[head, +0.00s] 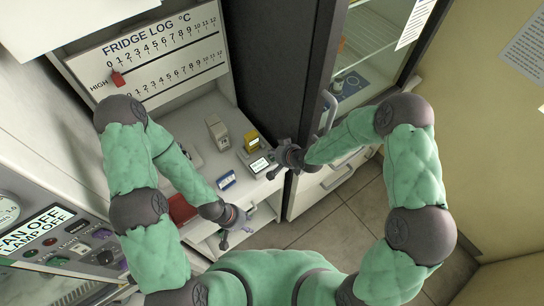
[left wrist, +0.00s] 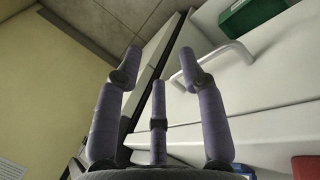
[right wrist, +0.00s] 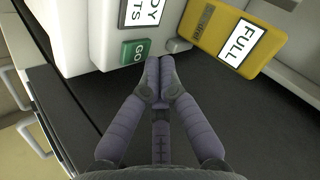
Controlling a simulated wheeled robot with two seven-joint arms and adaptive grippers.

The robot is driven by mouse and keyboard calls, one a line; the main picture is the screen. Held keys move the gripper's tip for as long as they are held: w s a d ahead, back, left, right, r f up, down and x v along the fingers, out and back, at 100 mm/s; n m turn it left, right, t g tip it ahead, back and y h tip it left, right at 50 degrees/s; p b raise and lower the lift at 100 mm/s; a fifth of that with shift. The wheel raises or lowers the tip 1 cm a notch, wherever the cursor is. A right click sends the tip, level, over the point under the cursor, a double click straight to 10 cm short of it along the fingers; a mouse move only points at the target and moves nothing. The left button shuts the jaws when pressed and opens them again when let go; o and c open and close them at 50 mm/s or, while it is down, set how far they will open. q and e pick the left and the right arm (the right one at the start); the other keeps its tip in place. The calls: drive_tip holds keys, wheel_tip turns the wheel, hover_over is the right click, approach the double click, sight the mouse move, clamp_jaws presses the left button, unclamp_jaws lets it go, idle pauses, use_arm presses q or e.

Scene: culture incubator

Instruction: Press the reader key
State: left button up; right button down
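The reader is a white box (head: 260,164) with a small display, near the bench's front right edge in the head view. In the right wrist view its white body (right wrist: 97,40) carries a display and a green key marked GO (right wrist: 135,53). My right gripper (right wrist: 158,66) has its fingers together, with nothing between them. Its tips are just right of and below the GO key in that view; I cannot tell whether they touch. It also shows beside the reader in the head view (head: 279,162). My left gripper (left wrist: 160,62) is open and empty, below the bench front in the head view (head: 236,234).
A yellow block labelled FULL (right wrist: 235,40) stands beside the reader, also in the head view (head: 252,142). A grey-beige box (head: 217,132) and a blue-and-white item (head: 226,180) are on the bench.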

drive_tip(key=shift+f+b, duration=0.45)
drive_tip(key=shift+b, duration=0.05)
drive_tip(key=shift+f+b, duration=0.3)
idle(0.7)
drive_tip(key=shift+r, duration=0.15)
drive_tip(key=shift+r+p, duration=0.5)
drive_tip(key=shift+r, duration=0.1)
drive_tip(key=shift+r, duration=0.1)
drive_tip(key=shift+r+p, duration=1.75)
drive_tip(key=shift+r, duration=0.7)
